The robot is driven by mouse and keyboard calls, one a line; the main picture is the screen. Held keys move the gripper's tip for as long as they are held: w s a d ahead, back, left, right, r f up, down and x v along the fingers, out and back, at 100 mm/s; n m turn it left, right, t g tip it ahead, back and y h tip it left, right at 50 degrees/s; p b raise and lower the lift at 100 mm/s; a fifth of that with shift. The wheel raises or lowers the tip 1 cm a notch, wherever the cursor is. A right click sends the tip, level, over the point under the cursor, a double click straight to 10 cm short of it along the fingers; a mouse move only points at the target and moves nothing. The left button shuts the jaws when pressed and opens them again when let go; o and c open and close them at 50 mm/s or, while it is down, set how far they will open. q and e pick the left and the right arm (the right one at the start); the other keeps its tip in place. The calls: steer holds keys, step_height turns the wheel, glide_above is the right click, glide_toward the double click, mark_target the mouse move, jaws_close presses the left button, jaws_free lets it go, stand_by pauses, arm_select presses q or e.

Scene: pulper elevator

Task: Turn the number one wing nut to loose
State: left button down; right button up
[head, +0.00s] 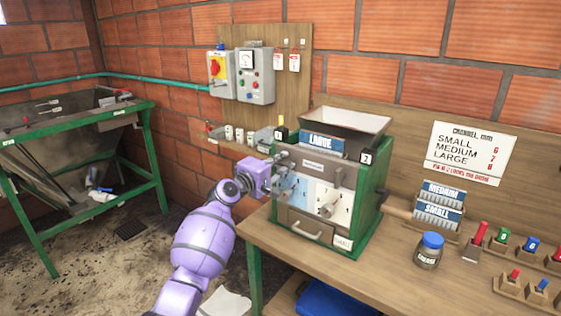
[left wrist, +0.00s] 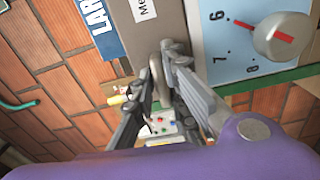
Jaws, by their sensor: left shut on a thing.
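The pulper (head: 318,168) is a green-and-grey machine with a hopper, standing on the wooden bench. My left gripper (head: 277,161) reaches the machine's left front edge, just below tag 1. In the left wrist view the gripper (left wrist: 166,62) is shut on a grey metal piece (left wrist: 157,82), seemingly the number one wing nut. The fingers hide much of it, so its turn angle cannot be told. My right gripper is not in view.
A dial knob (left wrist: 281,39) with a red mark is close beside the fingers. A grease jar (head: 429,250), spare plates (head: 438,207) and small coloured-handled parts stand on the bench (head: 345,270) at right. A control box (head: 255,75) hangs on the wall behind.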

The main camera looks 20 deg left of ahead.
arm_select(q)
steer(key=shift+n, duration=0.3)
stand_by(0.4)
steer(key=c, duration=1.7)
jaws_free()
steer(key=shift+c, duration=0.2)
steer(key=shift+s+a, duration=0.1)
steer(key=v, duration=1.1)
steer(key=shift+s, duration=0.4)
steer(key=shift+a, duration=0.1)
